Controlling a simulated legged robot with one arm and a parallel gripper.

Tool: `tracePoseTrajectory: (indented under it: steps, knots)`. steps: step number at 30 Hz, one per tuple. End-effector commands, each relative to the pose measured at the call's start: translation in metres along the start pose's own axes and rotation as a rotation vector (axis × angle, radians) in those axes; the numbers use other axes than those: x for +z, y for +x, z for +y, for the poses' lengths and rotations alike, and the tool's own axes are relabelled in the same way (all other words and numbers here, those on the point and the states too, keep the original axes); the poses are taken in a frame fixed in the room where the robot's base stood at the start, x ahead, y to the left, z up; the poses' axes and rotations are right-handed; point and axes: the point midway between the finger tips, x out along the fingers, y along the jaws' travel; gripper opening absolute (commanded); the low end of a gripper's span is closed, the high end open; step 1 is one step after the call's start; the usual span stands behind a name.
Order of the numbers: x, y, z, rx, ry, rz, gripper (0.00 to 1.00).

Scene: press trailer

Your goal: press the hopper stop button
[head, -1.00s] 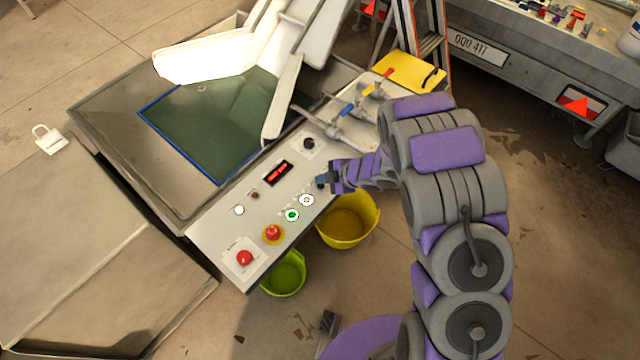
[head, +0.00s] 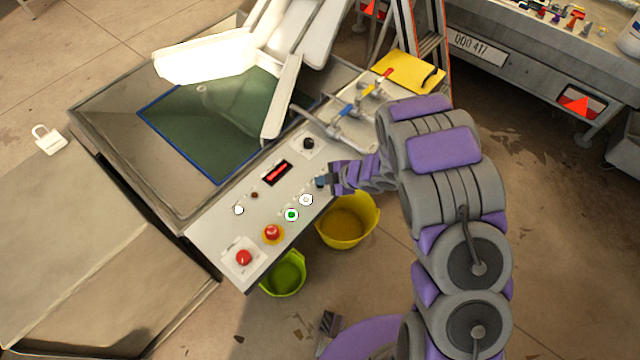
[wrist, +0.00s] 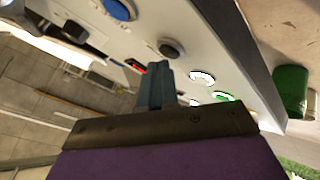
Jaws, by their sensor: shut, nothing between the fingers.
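The control panel (head: 222,222) has a row of buttons with labels too small to read, so I cannot tell which is the hopper stop. A green button (head: 291,215) and a white button (head: 306,200) show near its front edge. The wrist view shows a black button (wrist: 172,48), a blue button (wrist: 118,9), the white button (wrist: 201,78) and the green button (wrist: 223,97). My gripper (head: 325,181) is shut and empty over the row, just past the white button. Its fingers (wrist: 156,84) show near the black button; contact cannot be judged.
A red mushroom button (head: 272,232) on yellow and another red button (head: 243,257) sit at the panel's near end. A black knob (head: 308,143) and pipes with valves (head: 348,110) lie beyond. Yellow (head: 347,222) and green (head: 284,277) buckets stand below the front edge.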

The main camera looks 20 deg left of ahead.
Motion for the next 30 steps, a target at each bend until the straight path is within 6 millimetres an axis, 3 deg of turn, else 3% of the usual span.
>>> tracePoseTrajectory:
  steps: [30]
  knots:
    - [0.0038,0.0057,-0.0037,0.000,0.000,0.000,0.00]
